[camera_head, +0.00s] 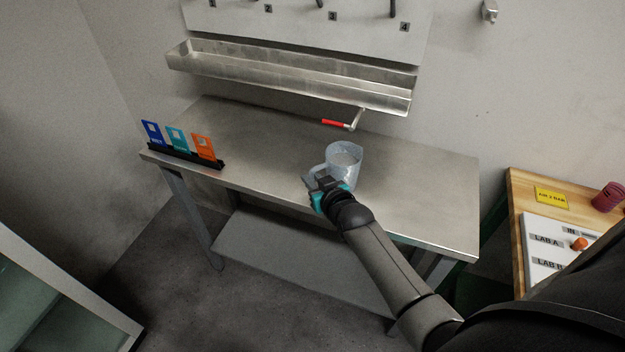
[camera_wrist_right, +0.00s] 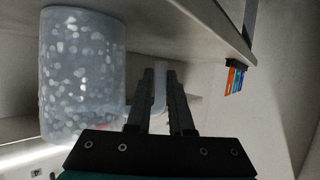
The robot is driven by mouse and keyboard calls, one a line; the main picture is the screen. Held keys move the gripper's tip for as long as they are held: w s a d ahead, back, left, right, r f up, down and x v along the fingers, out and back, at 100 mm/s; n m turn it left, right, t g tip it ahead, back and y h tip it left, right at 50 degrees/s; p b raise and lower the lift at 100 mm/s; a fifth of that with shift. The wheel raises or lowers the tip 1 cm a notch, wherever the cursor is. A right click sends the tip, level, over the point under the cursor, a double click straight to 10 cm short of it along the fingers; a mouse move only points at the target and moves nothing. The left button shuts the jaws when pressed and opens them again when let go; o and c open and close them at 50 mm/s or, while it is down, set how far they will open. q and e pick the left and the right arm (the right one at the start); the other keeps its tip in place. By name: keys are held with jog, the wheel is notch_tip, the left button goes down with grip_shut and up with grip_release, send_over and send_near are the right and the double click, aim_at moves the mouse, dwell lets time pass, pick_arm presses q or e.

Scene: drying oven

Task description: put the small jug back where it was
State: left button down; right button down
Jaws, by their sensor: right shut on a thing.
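The small jug (camera_head: 345,160) is pale blue-grey with light speckles, and it stands upright at the front part of the steel table (camera_head: 266,142). I cannot tell whether its base touches the top. My right gripper (camera_head: 322,184) is at the jug's left side, shut on its handle. In the right wrist view, the jug's speckled body (camera_wrist_right: 82,72) is at the left and the handle (camera_wrist_right: 160,88) lies between the two fingers (camera_wrist_right: 160,100). My left gripper is not in view.
A red-handled tool (camera_head: 337,123) lies behind the jug. A black rack (camera_head: 185,155) with blue, teal and orange cards stands at the table's left end. A steel trough (camera_head: 290,80) hangs on the wall above. A wooden table (camera_head: 530,205) is at the right. The steel table's right end is clear.

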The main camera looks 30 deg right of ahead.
jog(key=shift+r, duration=0.15)
jog(key=c, duration=0.8)
grip_release()
jog(key=shift+f, duration=0.25)
jog(key=shift+s+r, duration=0.1)
jog(key=shift+r, duration=0.1)
jog(key=d+p+v, duration=0.1)
jog(key=p+v, duration=0.1)
jog(key=v, duration=0.9)
jog(key=shift+s+a+r+p, duration=0.2)
jog(key=shift+s+a+p, duration=0.2)
jog(key=shift+a, duration=0.1)
